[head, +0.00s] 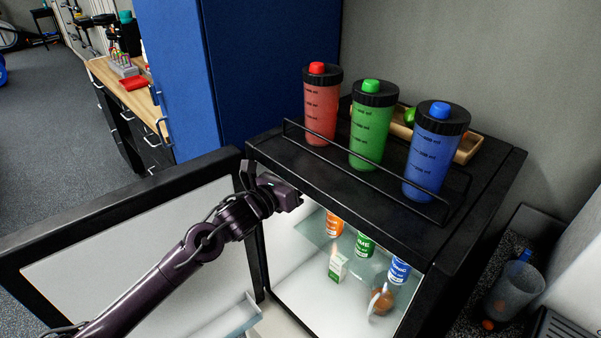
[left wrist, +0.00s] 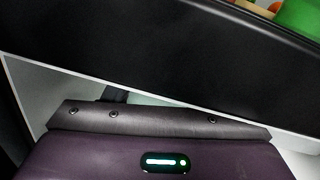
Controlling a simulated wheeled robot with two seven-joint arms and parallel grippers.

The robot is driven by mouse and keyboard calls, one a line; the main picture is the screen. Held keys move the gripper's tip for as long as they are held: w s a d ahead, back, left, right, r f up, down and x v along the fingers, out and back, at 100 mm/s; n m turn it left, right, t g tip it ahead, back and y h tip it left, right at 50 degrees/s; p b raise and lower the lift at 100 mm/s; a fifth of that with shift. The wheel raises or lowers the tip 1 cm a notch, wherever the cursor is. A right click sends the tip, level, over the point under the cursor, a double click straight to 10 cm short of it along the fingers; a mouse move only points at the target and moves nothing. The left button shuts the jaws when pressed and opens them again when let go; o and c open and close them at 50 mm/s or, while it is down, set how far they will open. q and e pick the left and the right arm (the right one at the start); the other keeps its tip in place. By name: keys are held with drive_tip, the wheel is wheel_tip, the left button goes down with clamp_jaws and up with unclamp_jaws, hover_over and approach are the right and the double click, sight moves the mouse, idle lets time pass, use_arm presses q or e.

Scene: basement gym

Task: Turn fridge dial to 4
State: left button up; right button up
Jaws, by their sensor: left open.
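The small black fridge (head: 345,208) stands with its door (head: 130,240) swung open to the left. Its inside is white and lit. My left gripper (head: 293,198) is at the upper left of the opening, just under the front top edge. Its fingers are mostly hidden; it is open with nothing seen in it. The left wrist view shows my gripper's purple housing (left wrist: 110,160) close below the fridge's dark top edge (left wrist: 150,65). The dial is not visible in either view, and its setting cannot be read. My right gripper is not in view.
Red (head: 320,115), green (head: 370,135) and blue (head: 433,160) bottles stand on the fridge behind a thin rail (head: 350,165). Cans, a small carton (head: 338,267) and a brown item (head: 383,299) sit inside. A blue cabinet (head: 270,60) is behind; a wall is right.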

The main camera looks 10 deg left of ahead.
use_arm(q)
drive_tip(key=c, duration=1)
drive_tip(key=shift+o, duration=0.2)
idle(0.5)
drive_tip(key=o, duration=1)
drive_tip(key=shift+c, duration=0.2)
drive_tip(key=b+v, duration=0.2)
drive_tip(key=v, duration=0.5)
drive_tip(key=shift+s+a, duration=0.2)
drive_tip(key=shift+s, duration=0.15)
